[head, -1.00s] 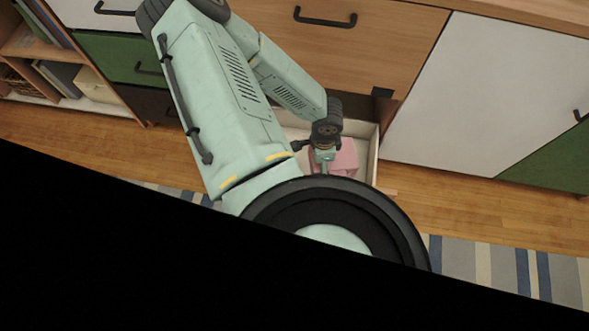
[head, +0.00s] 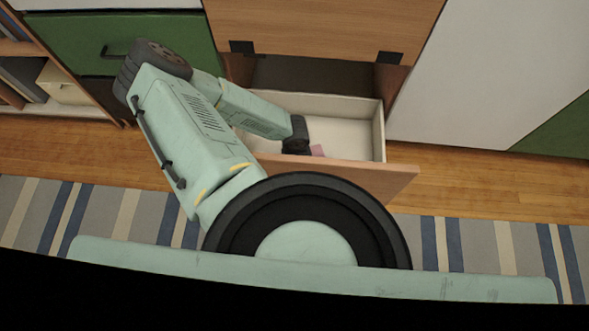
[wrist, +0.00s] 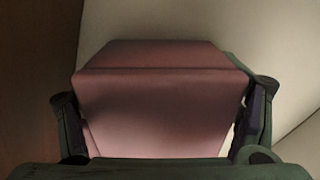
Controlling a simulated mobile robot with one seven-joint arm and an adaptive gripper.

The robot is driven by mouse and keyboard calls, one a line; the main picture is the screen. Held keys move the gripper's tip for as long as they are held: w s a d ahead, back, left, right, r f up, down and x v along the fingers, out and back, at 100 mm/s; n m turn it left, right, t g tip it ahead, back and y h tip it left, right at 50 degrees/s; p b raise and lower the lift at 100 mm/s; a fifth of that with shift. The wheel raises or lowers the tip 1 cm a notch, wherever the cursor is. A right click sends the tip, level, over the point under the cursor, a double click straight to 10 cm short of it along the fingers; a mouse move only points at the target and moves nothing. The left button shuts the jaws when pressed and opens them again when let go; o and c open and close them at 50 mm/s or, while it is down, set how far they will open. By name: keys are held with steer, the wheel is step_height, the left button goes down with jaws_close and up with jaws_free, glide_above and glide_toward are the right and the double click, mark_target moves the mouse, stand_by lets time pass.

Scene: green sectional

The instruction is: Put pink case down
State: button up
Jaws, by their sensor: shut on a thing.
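The pink case (wrist: 155,105) fills the middle of the wrist view, between the two fingers of my gripper (wrist: 160,125). The gripper is shut on it. In the head view only a small pink corner of the case (head: 317,151) shows; my arm hides the rest. The case is in or over the open drawer (head: 372,140), whose pale floor and walls surround it. I cannot tell whether the case touches the drawer floor.
The drawer's wooden front (head: 390,182) stands out over the wood floor (head: 450,180). A striped rug (head: 480,245) lies in front. A green drawer (head: 75,45) and white panel (head: 480,70) flank it. The drawer's right part looks empty.

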steer(key=o, duration=1.2)
steer(key=shift+f, duration=0.1)
steer(key=shift+c, duration=0.2)
step_height(320, 180, up, 12)
steer(key=shift+r+p, duration=0.2)
steer(key=shift+p, duration=1)
